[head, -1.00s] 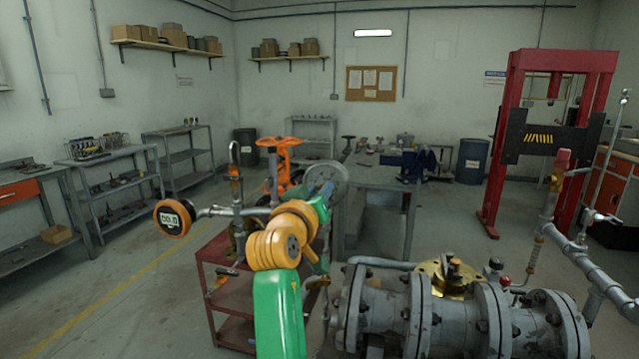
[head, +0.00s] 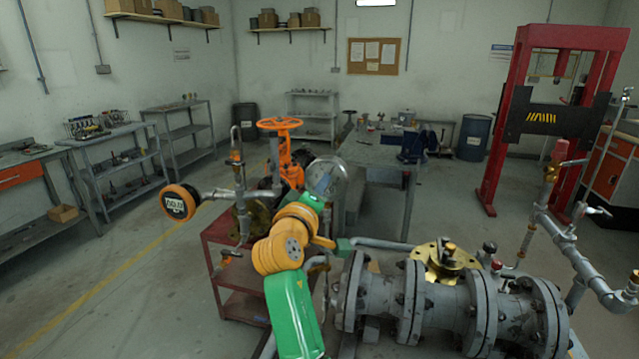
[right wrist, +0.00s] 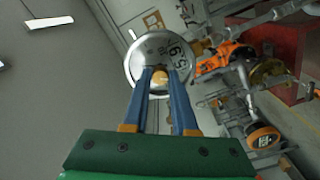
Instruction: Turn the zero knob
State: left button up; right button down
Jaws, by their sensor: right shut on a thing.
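A round, pale-faced dial gauge (head: 336,172) stands beyond my right arm in the head view. In the right wrist view its face (right wrist: 143,57) shows large dark digits, tilted and partly covered. A small yellow-orange knob (right wrist: 159,77) sits near the middle of the face. My right gripper (right wrist: 160,80) has its two blue fingers on either side of this knob, shut on it. In the head view the right gripper (head: 321,188) reaches the gauge, and its wrist hides the knob. My left gripper is not in view.
An orange-rimmed digital gauge (head: 178,204) is on the pipework at left. An orange valve handwheel (head: 279,124) stands behind, above a red cart (head: 240,306). A grey flanged pipe (head: 455,302) fills the lower right. Open floor lies at left.

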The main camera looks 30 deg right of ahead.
jog(key=shift+r, duration=0.1)
dwell(0.4)
jog(key=c, duration=0.9)
grip_release()
jog(key=shift+o, duration=0.9)
jog(key=shift+d, duration=0.15)
jog(key=b+v, duration=0.3)
jog(key=v, duration=0.4)
